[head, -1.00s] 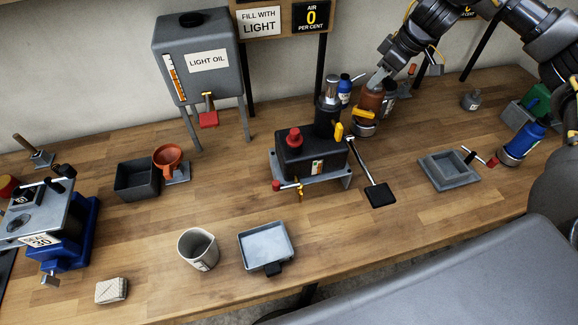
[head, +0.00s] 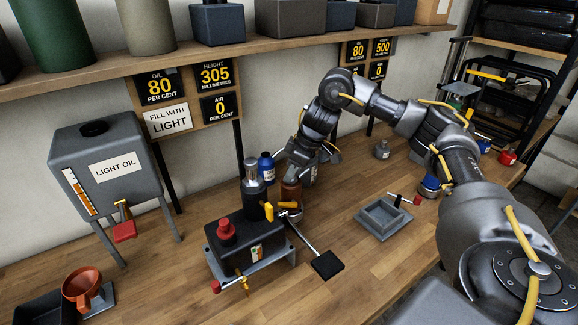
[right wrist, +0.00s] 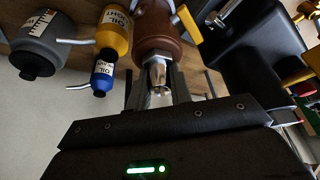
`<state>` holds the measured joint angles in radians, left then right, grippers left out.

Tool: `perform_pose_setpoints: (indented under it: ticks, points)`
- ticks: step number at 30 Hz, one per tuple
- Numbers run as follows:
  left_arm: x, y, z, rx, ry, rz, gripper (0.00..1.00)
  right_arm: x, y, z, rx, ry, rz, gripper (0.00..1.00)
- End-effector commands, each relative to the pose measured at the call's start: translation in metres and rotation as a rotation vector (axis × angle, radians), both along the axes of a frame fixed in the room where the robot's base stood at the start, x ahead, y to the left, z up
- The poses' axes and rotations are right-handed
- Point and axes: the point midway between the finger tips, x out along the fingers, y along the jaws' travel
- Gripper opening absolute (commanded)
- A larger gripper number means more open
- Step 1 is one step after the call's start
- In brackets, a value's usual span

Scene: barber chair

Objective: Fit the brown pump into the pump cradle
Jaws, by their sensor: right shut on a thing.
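The brown pump (head: 291,190) is upright behind the right end of the black tank (head: 245,235), with a yellow part at its lower end. My right gripper (head: 296,172) is above it. In the right wrist view the right gripper (right wrist: 158,90) is shut on the silver top of the brown pump (right wrist: 165,25). I cannot tell whether the pump touches the bench. A grey square recessed block (head: 383,236) sits empty to the right on the bench; I cannot tell if it is the pump cradle. My left gripper is out of view.
A black pump (head: 252,200) stands on the tank beside the brown one. A blue bottle (head: 267,166) is close behind. A lever with a black pad (head: 327,265) reaches forward from the tank. The light oil tank (head: 105,160) stands at the left. Bench between tank and recessed block is mostly clear.

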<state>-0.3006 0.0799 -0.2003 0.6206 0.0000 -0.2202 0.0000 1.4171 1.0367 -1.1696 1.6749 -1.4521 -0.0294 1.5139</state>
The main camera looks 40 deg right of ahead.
Motion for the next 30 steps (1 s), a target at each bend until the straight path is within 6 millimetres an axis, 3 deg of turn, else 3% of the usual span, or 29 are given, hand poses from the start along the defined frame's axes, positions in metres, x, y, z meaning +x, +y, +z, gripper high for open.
perform_pose_setpoints:
  ticks: [6,16,29,30]
  points:
    - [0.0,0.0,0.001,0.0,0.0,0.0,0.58,0.001,0.0,-0.003,0.002,-0.005,-0.001,0.0]
    - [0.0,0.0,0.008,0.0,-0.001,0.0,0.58,0.001,0.0,-0.038,0.002,-0.004,0.0,0.0]
    - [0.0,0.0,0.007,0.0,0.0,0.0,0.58,0.001,0.0,-0.044,0.002,-0.006,0.0,0.0]
    - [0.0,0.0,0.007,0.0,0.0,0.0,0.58,0.0,0.0,-0.046,0.001,-0.001,0.0,0.25]
